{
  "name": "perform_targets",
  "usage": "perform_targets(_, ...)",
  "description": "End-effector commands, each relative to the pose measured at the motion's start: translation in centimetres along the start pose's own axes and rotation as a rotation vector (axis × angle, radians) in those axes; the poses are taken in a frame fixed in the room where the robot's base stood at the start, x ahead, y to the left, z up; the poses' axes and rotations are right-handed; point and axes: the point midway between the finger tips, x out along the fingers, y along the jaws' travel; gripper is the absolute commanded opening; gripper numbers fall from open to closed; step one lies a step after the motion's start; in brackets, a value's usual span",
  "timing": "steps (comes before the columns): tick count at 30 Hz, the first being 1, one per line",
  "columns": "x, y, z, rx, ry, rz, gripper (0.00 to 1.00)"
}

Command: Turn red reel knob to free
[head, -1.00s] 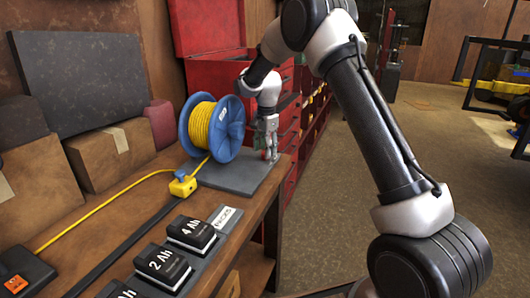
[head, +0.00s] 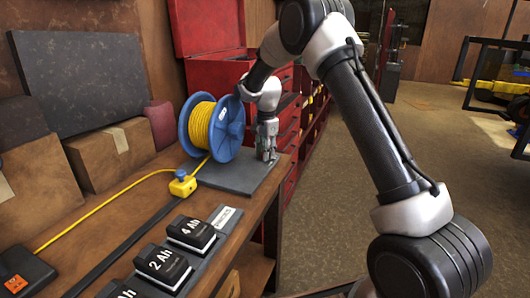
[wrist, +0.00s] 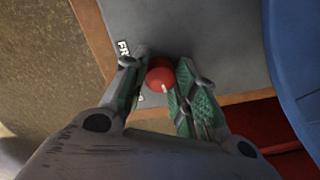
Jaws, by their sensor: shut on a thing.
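The red knob (wrist: 159,72) sits on the dark grey base plate (wrist: 220,45), with a white mark on its lower side in the wrist view. My gripper (wrist: 163,62) is shut on the knob, with a green-padded finger on each side. A white label starting "FR" (wrist: 123,50) lies left of the knob. More lettering (wrist: 140,98) is mostly hidden by the left finger. In the head view my gripper (head: 267,152) points down at the plate, right of the blue reel (head: 229,130) with yellow cord (head: 201,124); the knob is hidden there.
The blue reel also stands close at the right in the wrist view (wrist: 295,50). A yellow connector block (head: 183,186), battery packs (head: 191,232) and cardboard boxes (head: 110,155) are on the bench. A red tool cabinet (head: 228,75) stands behind.

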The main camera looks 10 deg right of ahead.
Motion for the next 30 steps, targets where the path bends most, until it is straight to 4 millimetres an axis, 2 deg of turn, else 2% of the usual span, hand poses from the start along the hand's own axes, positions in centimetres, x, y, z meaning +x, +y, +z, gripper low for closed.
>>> perform_targets(11, -0.01, 0.02, -0.03, -0.226, -0.011, 0.000, 0.04)
perform_targets(30, 0.01, 0.03, -0.11, -0.832, -0.041, 0.001, 0.04)
